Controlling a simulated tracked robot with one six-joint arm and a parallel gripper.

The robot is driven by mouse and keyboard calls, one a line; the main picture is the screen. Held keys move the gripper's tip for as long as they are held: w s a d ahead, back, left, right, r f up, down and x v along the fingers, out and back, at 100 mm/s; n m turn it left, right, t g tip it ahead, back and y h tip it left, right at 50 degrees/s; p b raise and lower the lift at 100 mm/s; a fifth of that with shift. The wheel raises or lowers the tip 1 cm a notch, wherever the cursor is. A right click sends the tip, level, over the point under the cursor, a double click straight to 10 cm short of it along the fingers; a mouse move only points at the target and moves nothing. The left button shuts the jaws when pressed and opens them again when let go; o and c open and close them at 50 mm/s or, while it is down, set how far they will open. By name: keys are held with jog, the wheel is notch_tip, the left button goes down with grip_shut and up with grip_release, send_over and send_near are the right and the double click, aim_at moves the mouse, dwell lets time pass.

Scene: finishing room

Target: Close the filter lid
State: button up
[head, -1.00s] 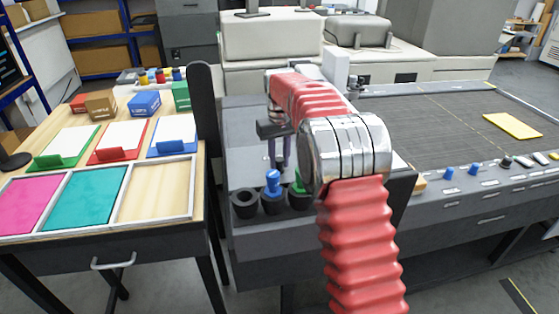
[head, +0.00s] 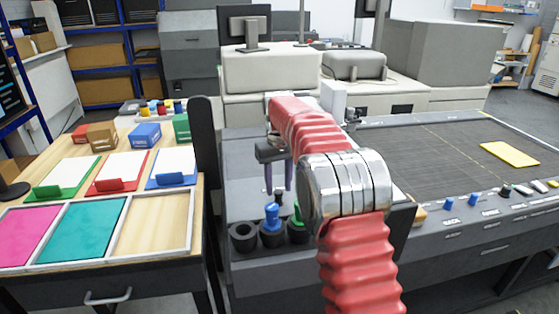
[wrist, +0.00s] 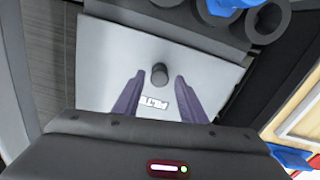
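The filter lid (wrist: 115,60) shows in the wrist view as a light grey panel with a partly hidden label (wrist: 156,105) and a short dark round knob (wrist: 159,74). My gripper (wrist: 156,82) is open. Its two purple fingers lie to either side of the knob in that picture, with a gap between them; I cannot tell their height above the lid. In the head view my gripper (head: 278,178) hangs fingers down behind the row of dark cups.
Dark cups (head: 243,237) stand close by, one with a blue-handled tool (head: 272,216). A dark post (head: 205,150) stands left of my gripper, beside the wooden table (head: 160,221). A conveyor-like bed (head: 430,150) with a yellow sheet (head: 510,154) lies right.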

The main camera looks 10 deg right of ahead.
notch_tip(320, 180, up, 10)
jog(key=shift+r, duration=0.15)
dwell(0.3)
jog(key=shift+s+r, duration=0.1)
jog(key=s+r+m+t, duration=0.1)
jog(key=s+r, duration=0.2)
jog(key=s, duration=0.7)
jog(key=s+r+t, duration=0.2)
jog(key=s+r, duration=0.2)
jog(key=s, duration=0.5)
jog(key=s+f+t, duration=0.1)
jog(key=s+f, duration=0.5)
jog(key=s, duration=0.4)
jog(key=s+f+t, duration=0.1)
jog(key=s+f, duration=0.5)
jog(key=s, duration=0.5)
jog(key=shift+f+m+t, duration=0.15)
jog(key=shift+m+t, duration=0.15)
jog(key=shift+m, duration=0.1)
jog(key=shift+d, duration=0.1)
